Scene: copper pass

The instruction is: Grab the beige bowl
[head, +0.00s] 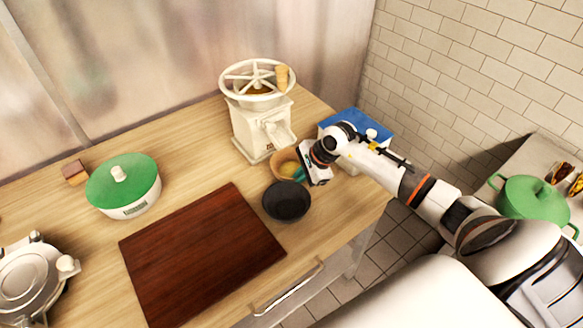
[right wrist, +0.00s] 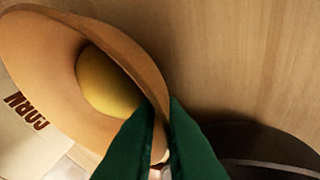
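The beige bowl (head: 279,158) is just in front of the white mill in the head view, with a round yellow thing (right wrist: 108,82) inside. In the right wrist view the bowl (right wrist: 40,45) fills the upper left. My right gripper (right wrist: 161,104) has its green fingers close together at the near rim, one inside the bowl and one outside, with the rim pinched between them. In the head view this gripper (head: 299,174) covers the bowl's right side. I cannot tell whether the bowl touches the table. My left gripper is not in view.
A dark bowl (head: 286,203) stands close in front of the beige bowl. The white mill (head: 262,130) stands behind it and a blue-topped box (head: 357,122) to the right. A brown board (head: 200,255) and a green-lidded pot (head: 124,186) are to the left.

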